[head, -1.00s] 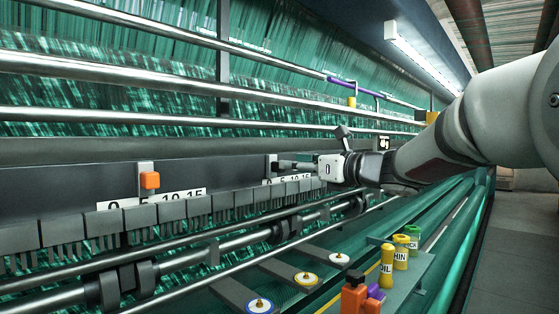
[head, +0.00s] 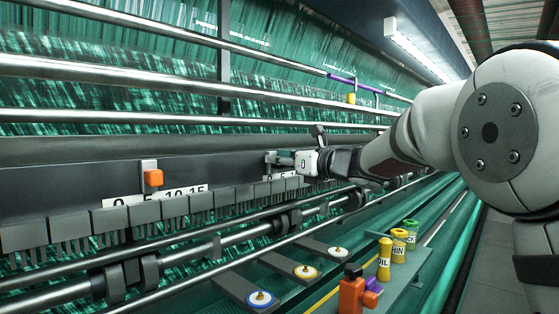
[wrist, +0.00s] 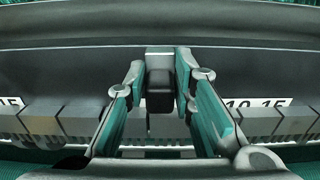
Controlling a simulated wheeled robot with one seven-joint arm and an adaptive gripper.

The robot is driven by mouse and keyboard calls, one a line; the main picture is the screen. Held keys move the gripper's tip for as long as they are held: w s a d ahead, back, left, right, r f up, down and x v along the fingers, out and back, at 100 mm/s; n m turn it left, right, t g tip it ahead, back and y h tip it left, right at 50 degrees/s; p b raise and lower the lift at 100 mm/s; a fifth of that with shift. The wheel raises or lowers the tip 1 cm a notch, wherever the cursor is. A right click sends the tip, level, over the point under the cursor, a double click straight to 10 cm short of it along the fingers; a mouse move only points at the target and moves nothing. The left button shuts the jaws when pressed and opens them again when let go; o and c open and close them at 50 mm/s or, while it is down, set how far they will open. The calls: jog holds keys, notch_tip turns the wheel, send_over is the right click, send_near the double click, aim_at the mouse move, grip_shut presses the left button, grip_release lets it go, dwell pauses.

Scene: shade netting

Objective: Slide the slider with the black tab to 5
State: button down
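The black tab (wrist: 160,92) stands in the middle of the wrist view, below its grey metal holder (wrist: 160,57). My gripper (wrist: 161,80) has its teal-padded fingers on either side of the tab. Narrow gaps seem to remain, so it looks open around the tab. In the head view, my gripper (head: 284,161) reaches the slider's grey plate (head: 269,158) from the right and hides the tab. The tab's number scale (wrist: 256,103) shows 10 and 15 to the right; its lower numbers are hidden behind the right finger.
A second slider with an orange tab (head: 153,178) stands over its own scale (head: 183,191), near 5. Grey blocks (head: 140,218) line the rail below. Long metal bars run above and below.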

jog(key=w+d+b, duration=0.2)
jog(key=w+d, duration=0.1)
jog(key=shift+w+d+b, duration=0.25)
jog(key=shift+b, duration=0.1)
jog(key=c, duration=1.4)
grip_release()
jog(key=shift+c, duration=0.2)
jog(key=v, duration=1.2)
jog(key=shift+r, duration=0.15)
